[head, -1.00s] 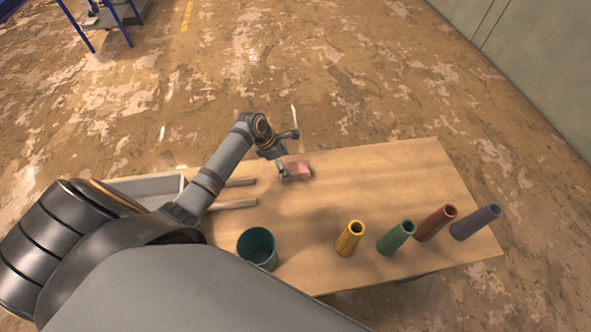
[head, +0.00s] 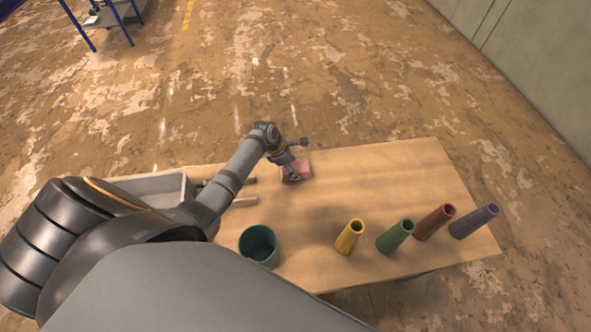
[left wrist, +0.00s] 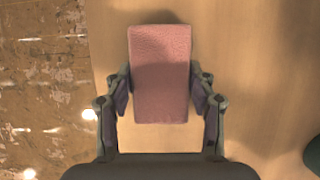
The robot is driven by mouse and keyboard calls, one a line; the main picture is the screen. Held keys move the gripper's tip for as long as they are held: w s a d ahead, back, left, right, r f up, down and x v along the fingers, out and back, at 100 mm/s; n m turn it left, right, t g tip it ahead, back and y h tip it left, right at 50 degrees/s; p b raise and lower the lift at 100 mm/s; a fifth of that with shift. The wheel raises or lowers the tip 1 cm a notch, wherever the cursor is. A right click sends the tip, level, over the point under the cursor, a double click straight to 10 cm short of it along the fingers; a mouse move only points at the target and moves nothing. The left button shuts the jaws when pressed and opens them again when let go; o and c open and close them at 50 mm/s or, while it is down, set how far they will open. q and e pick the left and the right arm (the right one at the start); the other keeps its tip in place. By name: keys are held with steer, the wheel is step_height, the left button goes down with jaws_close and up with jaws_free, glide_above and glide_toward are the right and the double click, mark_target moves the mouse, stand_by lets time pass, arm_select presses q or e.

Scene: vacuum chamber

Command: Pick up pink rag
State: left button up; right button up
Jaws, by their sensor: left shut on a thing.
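The pink rag (head: 303,169) is a folded block at the back of the wooden table, left of its middle. It also shows in the left wrist view (left wrist: 160,60), lying lengthwise away from the gripper. My left gripper (head: 291,176) is at the rag, shut on it. In the left wrist view, the fingers (left wrist: 160,88) sit at the rag's two sides near its closer half. The rag appears to be at table level; I cannot tell whether it touches the table. My right gripper is out of view.
A teal cup (head: 258,246) stands at the front left of the table (head: 400,170). Yellow (head: 349,237), green (head: 395,236), red (head: 434,222) and purple (head: 474,221) tapered tubes stand to the right. A grey tray (head: 150,188) is at the left. The back right is clear.

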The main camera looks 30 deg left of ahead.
mark_target(297, 167)
arm_select(q)
steer(key=shift+c, duration=1)
steer(key=shift+r, duration=0.3)
steer(key=r, duration=0.3)
steer(key=shift+s+b, duration=0.2)
steer(key=shift+b, duration=0.1)
steer(key=s+d+r, duration=0.2)
steer(key=s+r, duration=0.7)
steer(key=s, duration=0.4)
steer(key=shift+s+d+r, duration=0.2)
steer(key=shift+s+d, duration=0.05)
steer(key=shift+d, duration=0.1)
